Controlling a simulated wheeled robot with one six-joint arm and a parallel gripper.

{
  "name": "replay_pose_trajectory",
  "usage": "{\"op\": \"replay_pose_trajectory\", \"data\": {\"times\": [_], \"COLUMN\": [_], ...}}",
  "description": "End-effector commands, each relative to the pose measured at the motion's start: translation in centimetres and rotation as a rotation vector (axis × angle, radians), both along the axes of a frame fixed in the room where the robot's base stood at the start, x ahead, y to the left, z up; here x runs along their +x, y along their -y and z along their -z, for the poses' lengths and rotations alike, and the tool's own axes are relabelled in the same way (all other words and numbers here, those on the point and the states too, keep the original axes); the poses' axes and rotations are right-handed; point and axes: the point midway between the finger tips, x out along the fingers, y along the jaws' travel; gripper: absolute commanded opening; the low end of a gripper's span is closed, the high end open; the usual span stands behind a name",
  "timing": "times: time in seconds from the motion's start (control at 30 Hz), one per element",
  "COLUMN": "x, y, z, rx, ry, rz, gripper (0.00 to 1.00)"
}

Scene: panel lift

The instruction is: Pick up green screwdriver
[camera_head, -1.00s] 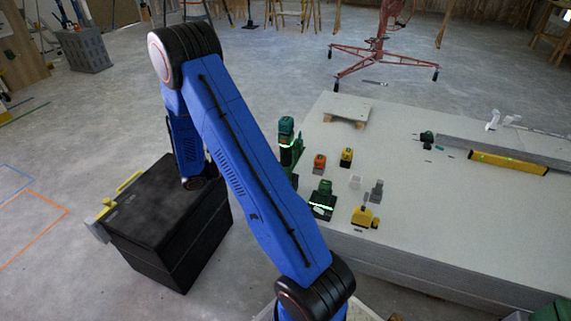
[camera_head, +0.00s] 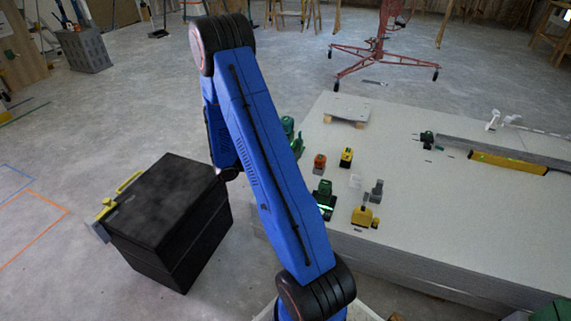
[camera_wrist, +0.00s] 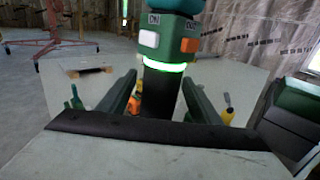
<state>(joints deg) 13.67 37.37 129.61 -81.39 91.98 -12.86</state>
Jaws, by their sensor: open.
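In the wrist view a large upright green tool (camera_wrist: 170,42) with a glowing green ring, white and orange patches and a dark lower part fills the middle; it looks like the green screwdriver. My gripper (camera_wrist: 163,90) is open, with one finger on each side of the tool's dark lower part. I cannot tell whether they touch. In the head view a green tool with a glowing band (camera_head: 324,190) stands on the pale panel stack (camera_head: 450,220), probably the same one. My gripper is hidden behind my blue arm there.
Another green tool (camera_head: 298,147) is partly behind my arm. An orange tool (camera_head: 319,164), yellow tools (camera_head: 346,157) (camera_head: 363,216) and small grey pieces (camera_head: 376,187) stand close by. A black box (camera_head: 165,220) is on the floor at left.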

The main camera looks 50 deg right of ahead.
Motion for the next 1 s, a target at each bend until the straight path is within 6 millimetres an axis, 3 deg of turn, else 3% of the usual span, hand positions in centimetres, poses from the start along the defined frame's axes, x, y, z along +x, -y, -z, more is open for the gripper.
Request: {"op": "replay_pose_trajectory", "data": {"times": [0.2,0.43,0.67,1.0], "x": [-1.0,-1.0,-1.0,-1.0], "y": [2.3,2.4,2.4,2.4], "z": [0.1,0.1,0.1,-0.1], "rx": [0.001,0.0,0.0,-0.001], "ry": [0.0,0.0,0.0,0.001], "rz": [0.002,0.0,0.0,0.0], "gripper": [0.58,0.58,0.03,0.0]}}
